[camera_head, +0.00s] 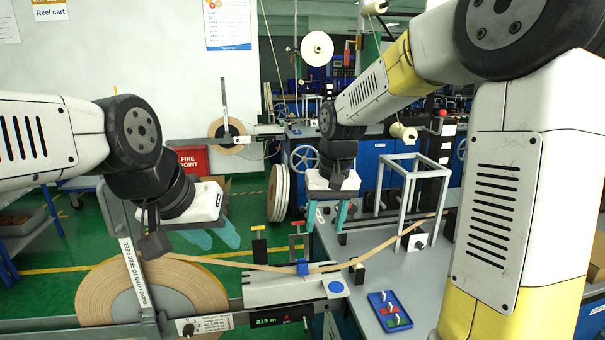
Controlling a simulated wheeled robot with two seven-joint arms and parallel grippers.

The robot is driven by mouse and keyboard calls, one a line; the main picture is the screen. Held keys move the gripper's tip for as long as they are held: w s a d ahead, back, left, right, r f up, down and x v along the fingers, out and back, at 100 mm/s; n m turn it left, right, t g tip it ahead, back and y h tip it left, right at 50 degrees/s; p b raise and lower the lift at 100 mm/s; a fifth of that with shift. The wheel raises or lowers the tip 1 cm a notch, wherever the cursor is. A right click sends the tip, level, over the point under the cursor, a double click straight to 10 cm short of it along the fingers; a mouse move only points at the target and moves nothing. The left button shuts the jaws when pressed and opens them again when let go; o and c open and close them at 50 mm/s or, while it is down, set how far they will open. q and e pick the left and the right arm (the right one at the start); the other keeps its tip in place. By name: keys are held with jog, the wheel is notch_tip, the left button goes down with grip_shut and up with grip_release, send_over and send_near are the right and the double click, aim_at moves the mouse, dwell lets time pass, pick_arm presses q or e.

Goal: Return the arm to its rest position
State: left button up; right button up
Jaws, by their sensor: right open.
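My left gripper (213,240) hangs on the left above the large tape reel, with its teal fingers pointing down. I cannot tell whether its fingers are apart, and I see nothing held. My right gripper (326,218) is open and empty, fingers down, above the left edge of the grey bench. The big reel (95,290) of beige tape stands at lower left. Its tape (215,263) runs right across a grey block with a blue clamp (303,268) and on towards the metal frame. Both grippers appear apart from the tape.
A grey metal frame (411,168) stands on the bench at right. A blue tray (390,311) with small parts lies on the bench front. A rail with a green display (270,320) crosses the bottom. A grey upright (139,279) stands before the reel.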

jog(key=s+d+r+t, duration=0.2)
jog(key=s+d+r, duration=0.2)
jog(key=s, duration=0.5)
jog(key=s+d+r+m+t+y, duration=0.1)
jog(key=s+d+r+t, duration=0.1)
jog(key=s+d, duration=0.3)
jog(key=s+r, duration=0.1)
jog(key=s, duration=0.2)
jog(key=shift+s+r+t, duration=0.35)
jog(key=shift+t, duration=0.05)
